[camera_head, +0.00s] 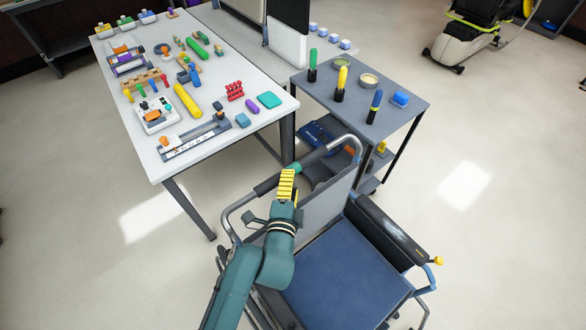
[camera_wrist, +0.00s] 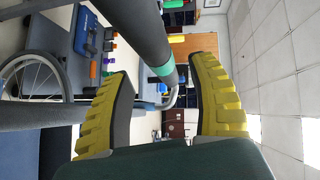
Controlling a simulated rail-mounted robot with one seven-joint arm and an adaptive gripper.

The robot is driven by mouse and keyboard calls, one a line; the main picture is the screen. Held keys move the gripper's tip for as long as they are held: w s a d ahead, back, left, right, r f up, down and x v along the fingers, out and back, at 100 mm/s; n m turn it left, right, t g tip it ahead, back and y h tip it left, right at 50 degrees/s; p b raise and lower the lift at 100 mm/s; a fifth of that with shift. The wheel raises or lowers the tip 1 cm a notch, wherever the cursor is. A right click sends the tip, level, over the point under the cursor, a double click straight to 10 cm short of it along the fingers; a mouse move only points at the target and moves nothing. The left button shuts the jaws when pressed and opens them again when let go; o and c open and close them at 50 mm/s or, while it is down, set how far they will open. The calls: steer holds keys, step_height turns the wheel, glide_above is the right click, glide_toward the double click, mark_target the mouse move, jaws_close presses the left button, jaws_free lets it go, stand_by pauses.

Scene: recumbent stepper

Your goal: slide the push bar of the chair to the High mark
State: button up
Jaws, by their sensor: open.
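The chair (camera_head: 335,275) is a wheelchair with a blue seat and a grey backrest. Its push bar (camera_head: 345,144) crosses the top of the backrest, with a green band and a dark grip. In the wrist view the bar (camera_wrist: 142,28) slants down between my yellow fingers, its green band (camera_wrist: 163,70) at fingertip height. My gripper (camera_head: 287,171) is open at the bar, in front of part of it in the head view. It also shows in the wrist view (camera_wrist: 163,66). I cannot tell whether either finger touches the bar. No High mark is readable.
A grey cart (camera_head: 400,112) with upright handles and dishes stands behind the chair. A white table (camera_head: 215,80) with many small parts is at the left. An armrest (camera_head: 385,230) with a yellow-tipped lever is at the chair's right. Open floor lies right.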

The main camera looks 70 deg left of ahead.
steer(key=x, duration=0.5)
steer(key=shift+w+a+b, duration=0.1)
steer(key=shift+a+b, duration=0.05)
steer(key=shift+b, duration=0.15)
jaws_close()
